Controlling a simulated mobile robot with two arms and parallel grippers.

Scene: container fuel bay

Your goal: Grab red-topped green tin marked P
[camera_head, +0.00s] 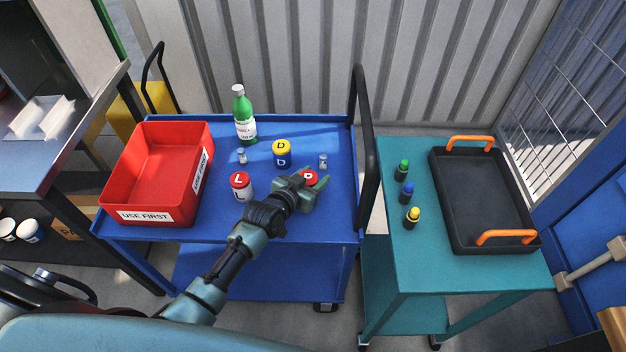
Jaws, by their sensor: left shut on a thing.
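The red-topped tin marked P (309,177) stands on the blue cart (335,215). Its red lid shows between the fingers of my left gripper (311,183). My left gripper is shut on the tin, and the fingers and hand hide most of its body. A white tin with a red lid marked L (240,186) stands to the left of my gripper. A blue tin with a yellow lid marked D (282,153) stands behind it. My right gripper is not in view.
A red bin (150,209) marked USE FIRST sits at the cart's left. A green bottle (243,118) and two small vials (322,160) stand behind. The teal cart (395,255) holds a black tray (485,200) and several small bottles (403,170). A black cart handle (364,150) rises between the carts.

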